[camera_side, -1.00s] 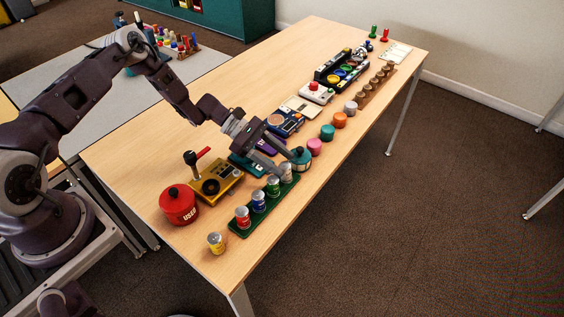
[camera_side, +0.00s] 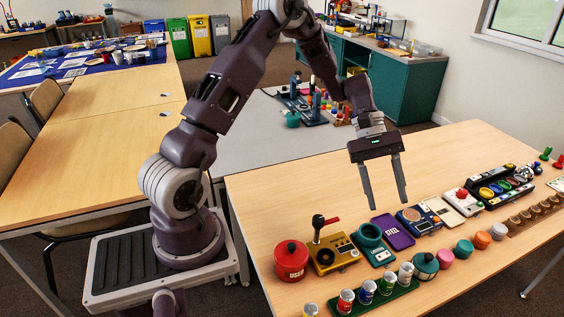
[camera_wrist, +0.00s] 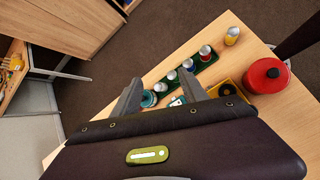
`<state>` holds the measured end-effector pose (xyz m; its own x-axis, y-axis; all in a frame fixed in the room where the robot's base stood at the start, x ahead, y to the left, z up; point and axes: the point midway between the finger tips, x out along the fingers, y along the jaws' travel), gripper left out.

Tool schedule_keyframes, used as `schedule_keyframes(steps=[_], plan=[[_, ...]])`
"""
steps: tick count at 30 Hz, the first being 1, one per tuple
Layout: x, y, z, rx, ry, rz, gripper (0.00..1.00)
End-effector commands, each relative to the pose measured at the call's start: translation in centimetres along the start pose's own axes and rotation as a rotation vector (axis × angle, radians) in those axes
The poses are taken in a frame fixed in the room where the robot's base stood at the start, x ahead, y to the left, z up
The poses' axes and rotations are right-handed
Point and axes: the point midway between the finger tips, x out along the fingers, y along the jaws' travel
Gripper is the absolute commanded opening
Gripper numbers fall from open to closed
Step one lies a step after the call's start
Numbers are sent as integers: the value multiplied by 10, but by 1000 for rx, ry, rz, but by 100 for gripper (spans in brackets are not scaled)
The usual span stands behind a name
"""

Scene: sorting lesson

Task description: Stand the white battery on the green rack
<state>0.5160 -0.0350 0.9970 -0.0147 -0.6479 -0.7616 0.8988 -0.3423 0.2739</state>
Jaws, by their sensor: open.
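The white battery (camera_side: 405,274) stands upright at the right end of the green rack (camera_side: 404,293), in line with a green battery (camera_side: 386,284), a blue battery (camera_side: 367,291) and a red battery (camera_side: 345,301). The same row shows in the wrist view, where the white battery (camera_wrist: 160,88) is at the lower left end of the rack (camera_wrist: 206,63). My gripper (camera_side: 388,205) is open and empty, raised above and behind the rack, pointing down. It is clear of the white battery.
A yellow battery (camera_side: 310,310) stands off the rack to the left. A red pot (camera_side: 291,260), a yellow joystick box (camera_side: 333,253) and a purple tray (camera_side: 393,232) lie behind the rack. A teal jar (camera_side: 425,266) stands close to the rack's right end.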

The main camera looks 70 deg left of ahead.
Motion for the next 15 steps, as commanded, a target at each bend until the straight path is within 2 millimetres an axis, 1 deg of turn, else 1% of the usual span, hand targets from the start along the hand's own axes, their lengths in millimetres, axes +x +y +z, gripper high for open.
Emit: schedule_keyframes(steps=[1,2,3,5,6,8,9,12,15], plan=[[-19,-4,34,131,81,-48,51],[-28,-10,53,210,129,-79,51],[-41,-18,78,312,194,-117,51],[-58,-36,112,466,293,-171,51],[-69,-51,134,566,358,-203,51],[-82,-75,162,710,455,-247,51],[-90,-93,178,801,517,-271,51],[-103,-134,203,994,657,-314,51],[-109,-164,213,1127,759,-339,51]])
